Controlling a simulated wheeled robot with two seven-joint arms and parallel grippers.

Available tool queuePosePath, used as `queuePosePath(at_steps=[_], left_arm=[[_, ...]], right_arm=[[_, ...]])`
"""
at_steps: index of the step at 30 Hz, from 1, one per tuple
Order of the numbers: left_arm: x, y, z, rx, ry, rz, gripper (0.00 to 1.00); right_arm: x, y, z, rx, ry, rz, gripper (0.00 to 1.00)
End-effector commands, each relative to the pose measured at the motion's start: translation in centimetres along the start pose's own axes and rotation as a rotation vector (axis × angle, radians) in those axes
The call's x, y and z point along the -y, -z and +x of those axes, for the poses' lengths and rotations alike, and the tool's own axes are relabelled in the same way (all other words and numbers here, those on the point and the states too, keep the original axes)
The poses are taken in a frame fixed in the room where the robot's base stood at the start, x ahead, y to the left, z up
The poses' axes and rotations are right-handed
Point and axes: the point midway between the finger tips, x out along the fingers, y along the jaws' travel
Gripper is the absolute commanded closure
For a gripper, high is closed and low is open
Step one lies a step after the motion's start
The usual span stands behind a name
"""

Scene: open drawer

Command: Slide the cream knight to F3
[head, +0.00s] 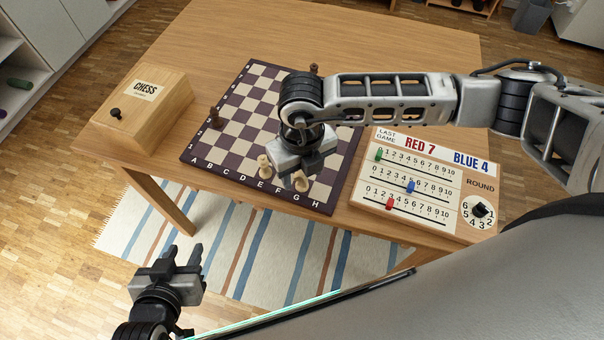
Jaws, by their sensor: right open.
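The chessboard (230,135) lies on the table, letters A to H along its near edge. A cream piece (301,182) stands near the G and H end of the near row, right at my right gripper; it may be the knight, but its shape is partly hidden. Another cream piece (264,166) stands left of it, around the E column. My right gripper (294,178) is open, pointing down over the near right part of the board, and hides squares around F3. My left gripper (184,254) is open and empty, in front of the table above the rug.
A dark piece (215,119) stands at the board's left side, another (314,69) at the back. A wooden chess box (160,100) is at the left and a scoreboard with sliders (420,190) at the right. The back of the table is clear.

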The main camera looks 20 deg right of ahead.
Motion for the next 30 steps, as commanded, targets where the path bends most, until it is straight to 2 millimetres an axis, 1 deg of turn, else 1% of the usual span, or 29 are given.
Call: queuePosePath(at_steps=[1,3,6,10,18,20,21,23,24,30], left_arm=[[0.0,0.1,0.0,-0.001,0.001,0.000,0.64],[0.1,0.1,0.0,-0.001,0.001,0.000,0.64],[0.1,0.1,0.0,0.000,0.002,0.000,0.64],[0.1,0.1,0.0,0.000,0.002,0.000,0.64],[0.0,-0.1,-0.1,0.004,0.002,-0.003,0.64],[0.0,-0.2,-0.1,0.005,0.002,-0.004,0.64],[0.0,-0.3,-0.2,0.006,0.002,-0.004,0.64],[0.0,-0.3,-0.2,0.007,0.002,-0.005,0.64],[0.0,-0.4,-0.2,0.008,0.002,-0.005,0.64],[0.0,-0.5,-0.1,0.010,0.002,-0.006,0.64]], right_arm=[[0.0,0.1,0.7,-0.002,0.001,0.001,0.50],[0.0,0.0,1.6,-0.002,0.001,0.001,0.50],[0.0,0.0,2.4,-0.001,0.000,0.001,0.50],[0.0,0.0,2.8,0.000,0.000,0.000,0.50],[0.0,0.0,2.9,0.000,0.000,0.000,0.50],[0.0,0.0,2.9,0.000,0.000,0.000,0.66],[0.0,0.0,2.9,0.000,0.000,0.000,0.78],[0.0,0.0,2.9,0.000,0.000,0.000,0.94],[0.0,0.0,2.9,0.000,0.000,0.000,0.96],[0.1,-0.1,2.9,0.001,0.000,0.001,0.97]])
